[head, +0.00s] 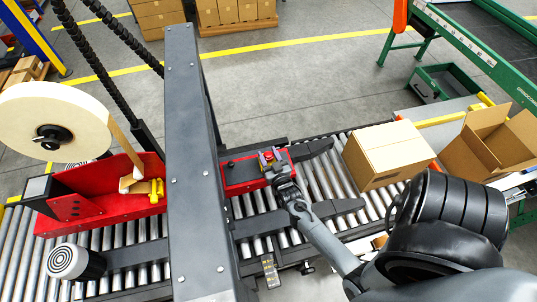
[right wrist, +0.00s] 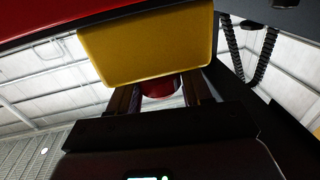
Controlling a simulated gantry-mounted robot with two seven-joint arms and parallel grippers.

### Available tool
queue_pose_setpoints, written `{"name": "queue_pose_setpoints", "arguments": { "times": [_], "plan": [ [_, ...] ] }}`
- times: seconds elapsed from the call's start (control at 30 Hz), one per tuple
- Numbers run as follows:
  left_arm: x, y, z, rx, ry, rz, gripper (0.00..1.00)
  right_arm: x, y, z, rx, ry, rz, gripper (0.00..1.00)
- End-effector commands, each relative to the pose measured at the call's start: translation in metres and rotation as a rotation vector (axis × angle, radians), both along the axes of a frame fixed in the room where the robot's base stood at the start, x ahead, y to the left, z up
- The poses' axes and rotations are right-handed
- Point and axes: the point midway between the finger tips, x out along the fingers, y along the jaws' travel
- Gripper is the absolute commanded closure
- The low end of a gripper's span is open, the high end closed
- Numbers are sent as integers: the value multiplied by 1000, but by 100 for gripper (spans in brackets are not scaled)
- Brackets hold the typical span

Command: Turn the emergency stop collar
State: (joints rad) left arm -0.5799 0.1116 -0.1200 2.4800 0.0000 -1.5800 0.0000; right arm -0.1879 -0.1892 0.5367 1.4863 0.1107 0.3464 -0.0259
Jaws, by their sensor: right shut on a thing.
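The emergency stop (head: 267,155) is a small yellow housing with a red top on the red machine panel (head: 240,172), in the middle of the head view. My right gripper (head: 274,166) reaches it from the front right and is shut on its red collar. In the right wrist view the yellow housing (right wrist: 150,48) fills the upper middle, and the red collar (right wrist: 158,89) sits between the fingers of my right gripper (right wrist: 162,97). The fingers and gripper body hide part of the collar. My left gripper is not in view.
A grey upright beam (head: 191,150) stands left of the panel. A closed carton (head: 388,155) sits on the roller conveyor (head: 320,180) to the right, with an open carton (head: 490,145) beyond. A tape reel (head: 55,120) is at the left. Open floor lies behind.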

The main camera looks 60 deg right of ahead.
Motion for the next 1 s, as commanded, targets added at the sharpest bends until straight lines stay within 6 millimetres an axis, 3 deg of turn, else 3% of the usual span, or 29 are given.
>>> {"name": "queue_pose_setpoints", "arguments": {
  "times": [0.73, 0.77, 0.87, 1.0],
  "plan": [
    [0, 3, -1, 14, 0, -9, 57, 0, 0, 0, -1, -2, -97, 82],
    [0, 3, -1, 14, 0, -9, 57, 0, 0, 0, -1, -2, -97, 47],
    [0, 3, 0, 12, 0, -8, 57, 0, 0, 0, -1, -2, -97, 32],
    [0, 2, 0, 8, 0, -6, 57, 0, 0, 0, -1, -1, -97, 32]
  ]
}}
